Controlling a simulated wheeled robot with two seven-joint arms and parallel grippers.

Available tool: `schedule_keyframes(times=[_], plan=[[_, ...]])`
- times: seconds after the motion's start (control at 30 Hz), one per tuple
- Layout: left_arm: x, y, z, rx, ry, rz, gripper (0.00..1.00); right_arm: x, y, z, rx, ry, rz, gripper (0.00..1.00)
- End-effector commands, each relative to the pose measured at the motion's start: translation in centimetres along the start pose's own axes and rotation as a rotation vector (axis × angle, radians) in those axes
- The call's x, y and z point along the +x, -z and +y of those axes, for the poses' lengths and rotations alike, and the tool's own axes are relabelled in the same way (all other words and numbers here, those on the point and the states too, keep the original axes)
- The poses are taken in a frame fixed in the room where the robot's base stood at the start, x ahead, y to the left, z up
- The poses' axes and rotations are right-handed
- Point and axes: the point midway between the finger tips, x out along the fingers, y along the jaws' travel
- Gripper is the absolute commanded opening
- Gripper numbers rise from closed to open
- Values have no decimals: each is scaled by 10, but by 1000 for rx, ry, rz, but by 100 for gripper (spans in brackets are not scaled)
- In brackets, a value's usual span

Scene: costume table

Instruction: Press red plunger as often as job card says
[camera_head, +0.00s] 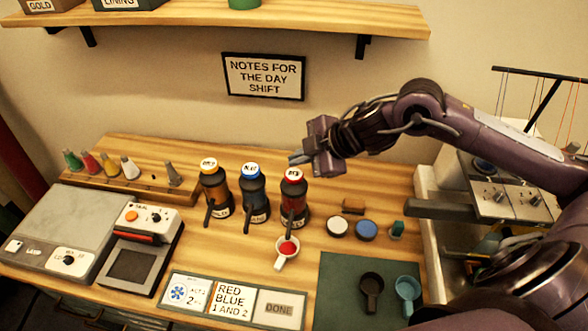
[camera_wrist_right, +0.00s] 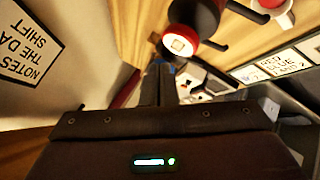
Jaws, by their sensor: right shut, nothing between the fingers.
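The red plunger (camera_head: 293,174) tops a dark bottle (camera_head: 292,200), the right one of three pump bottles. It also shows in the right wrist view (camera_wrist_right: 181,43), just beyond my fingers. My right gripper (camera_head: 296,158) is shut and empty, above and close to the red plunger; I cannot tell whether it touches. Its closed fingers show in the right wrist view (camera_wrist_right: 157,80). A white cup (camera_head: 280,263) with red liquid stands in front of the red bottle's spout. The job card (camera_head: 232,299) reads "RED BLUE 1 AND 2". My left gripper is not in view.
A blue-topped bottle (camera_head: 254,195) and a yellow-topped bottle (camera_head: 213,190) stand left of the red one. A "DONE" card (camera_head: 279,308) lies beside the job card. Dark and blue scoops (camera_head: 407,290) lie on a green mat (camera_head: 340,285). A shelf (camera_head: 250,15) hangs above.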

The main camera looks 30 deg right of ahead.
Motion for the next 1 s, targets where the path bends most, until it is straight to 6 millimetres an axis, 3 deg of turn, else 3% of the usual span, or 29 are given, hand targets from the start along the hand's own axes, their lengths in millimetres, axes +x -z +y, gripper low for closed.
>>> schedule_keyframes(times=[0.03, 0.33, 1.0], plan=[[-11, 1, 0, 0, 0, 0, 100, -8, 6, 6, -1, -1, 0, 0], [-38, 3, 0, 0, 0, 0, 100, -28, 20, 20, 0, 0, 0, 0], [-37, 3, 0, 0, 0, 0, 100, -27, 20, 20, 0, 0, 0, 0]])
